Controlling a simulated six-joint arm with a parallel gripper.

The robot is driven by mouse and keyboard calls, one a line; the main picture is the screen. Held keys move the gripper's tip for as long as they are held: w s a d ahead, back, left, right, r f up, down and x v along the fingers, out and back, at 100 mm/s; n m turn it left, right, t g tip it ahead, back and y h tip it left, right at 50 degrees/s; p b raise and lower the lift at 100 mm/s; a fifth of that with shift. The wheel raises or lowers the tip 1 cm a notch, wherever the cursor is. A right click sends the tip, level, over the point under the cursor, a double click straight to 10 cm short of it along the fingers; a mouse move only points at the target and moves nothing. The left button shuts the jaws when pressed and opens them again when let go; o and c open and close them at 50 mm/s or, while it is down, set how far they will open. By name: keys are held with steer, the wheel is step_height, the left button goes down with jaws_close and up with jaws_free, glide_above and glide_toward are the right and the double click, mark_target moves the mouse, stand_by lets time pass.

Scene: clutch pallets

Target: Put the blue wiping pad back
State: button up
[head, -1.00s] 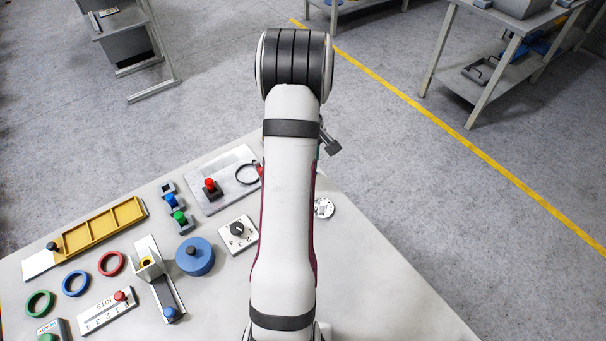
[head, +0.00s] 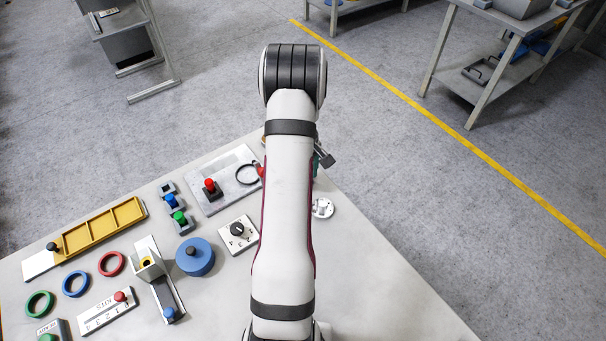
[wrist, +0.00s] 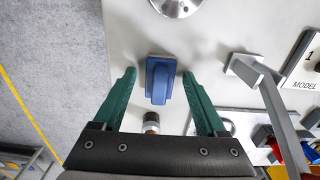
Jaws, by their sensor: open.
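A blue wiping pad (wrist: 160,82) with a raised blue grip lies on the pale tabletop in the wrist view. My gripper (wrist: 159,75) is open, with one green finger on each side of the pad's grip. Gaps show between both fingers and the pad. I cannot tell how far above the tabletop the fingertips are. In the head view my arm hides the pad and nearly all of my gripper.
A round metal disc (wrist: 177,5) lies beyond the pad. A small dark-and-silver knob (wrist: 151,122) is near the palm. A grey bracket (wrist: 243,69) stands to the right. In the head view, a large blue disc (head: 195,257) and yellow tray (head: 103,227) are left.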

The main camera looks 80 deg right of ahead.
step_height(320, 180, up, 12)
steer(key=w+a+r+n, duration=0.1)
steer(key=w+a+r, duration=0.3)
steer(key=w+a, duration=0.45)
steer(key=w+a+r, duration=0.4)
steer(key=w+a, duration=0.4)
steer(key=a, duration=0.1)
steer(key=s+a+r+n+y, duration=0.1)
steer(key=a+r+n, duration=0.15)
steer(key=a, duration=1.85)
steer(key=s+a+f, duration=0.1)
steer(key=s+a, duration=0.6)
steer(key=a, duration=0.1)
steer(key=shift+s+y, duration=0.25)
steer(key=shift+y, duration=0.15)
